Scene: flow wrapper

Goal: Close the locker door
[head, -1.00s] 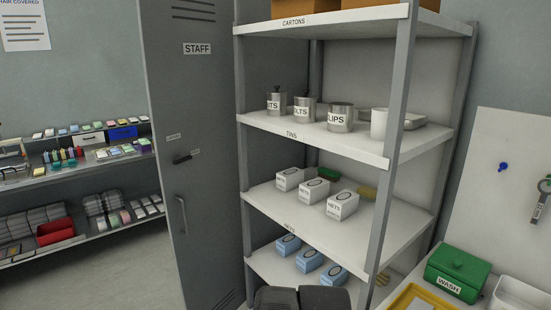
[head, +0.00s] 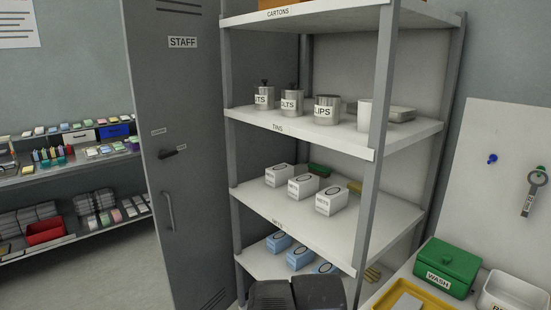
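The grey locker door (head: 190,110), labelled STAFF, stands upright on the left of the shelf unit in the head view. It has a dark latch lever (head: 172,153) and a grey pull handle (head: 168,211) below it. Its top and bottom run past or near the frame edges. I cannot tell from this angle how far the door stands from its frame. My gripper is not visible; a dark part of my own body shows at the bottom centre.
The shelf unit (head: 373,195) stands just right of the door, with tins, white boxes and blue boxes on it. A low rack (head: 70,160) stands behind on the left. A green WASH box (head: 447,266) and yellow tray (head: 385,300) are at lower right. Floor shows at lower left.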

